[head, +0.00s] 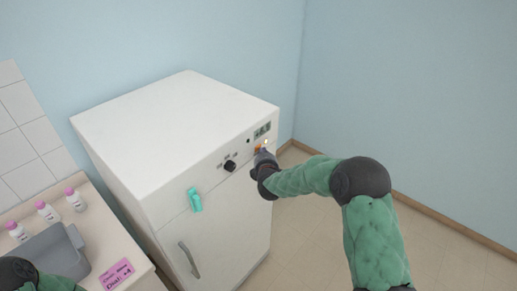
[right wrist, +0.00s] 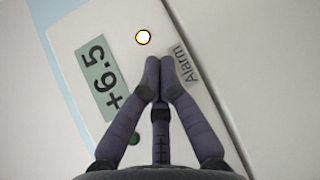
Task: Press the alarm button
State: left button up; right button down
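A white fridge-like cabinet (head: 160,135) stands against the wall, with controls along the top of its front. My right gripper (head: 262,155) is at the right end of that panel, beside an orange patch (head: 258,149). In the right wrist view its fingers (right wrist: 160,62) are together and empty, with the tips beside the "Alarm" label (right wrist: 188,66). A glowing white lamp with an orange rim (right wrist: 143,37) is just beyond the tips. The alarm button itself is not clearly visible; the fingers may hide it. I cannot tell whether the tips touch the panel. My left gripper is out of view.
A black dial (head: 230,166), a teal latch (head: 195,199) and a grey handle (head: 188,260) are on the cabinet front.

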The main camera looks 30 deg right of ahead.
jog(key=shift+w+a, duration=0.1)
jog(key=shift+w, duration=0.1)
jog(key=shift+s, duration=0.1)
dwell(0.5)
jog(key=shift+s+d, duration=0.3)
jog(key=shift+s, duration=0.25)
jog(key=s, duration=0.1)
jog(key=s+d, duration=0.1)
jog(key=s, duration=0.1)
jog(key=s+d, duration=0.1)
jog(key=shift+s, duration=0.35)
dwell(0.8)
